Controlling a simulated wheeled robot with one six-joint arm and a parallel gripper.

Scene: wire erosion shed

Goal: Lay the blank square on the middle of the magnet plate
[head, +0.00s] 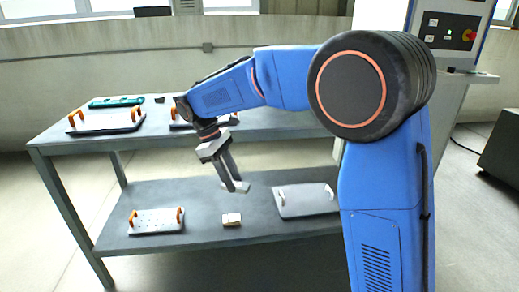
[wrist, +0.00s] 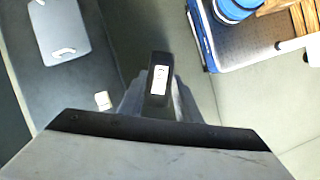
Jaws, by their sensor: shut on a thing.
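My gripper (head: 234,184) points down in front of the table, above the lower shelf. It is shut on a small piece, taken to be the blank, which shows as a pale grey edge (head: 243,187) at the fingertips. In the wrist view a small bright rectangle (wrist: 160,79) shows at the dark fingertips; most of the piece is hidden. A flat grey plate with two pale handles (head: 305,201) lies on the lower shelf, right of the gripper; it also shows in the wrist view (wrist: 64,30). I cannot tell which plate is the magnet plate.
A holed plate with orange handles (head: 156,221) and a small beige block (head: 232,219) sit on the lower shelf (head: 202,200). Another orange-handled plate (head: 105,122) and a green tool (head: 116,102) lie on the upper shelf (head: 277,124), partly crossed by my arm.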

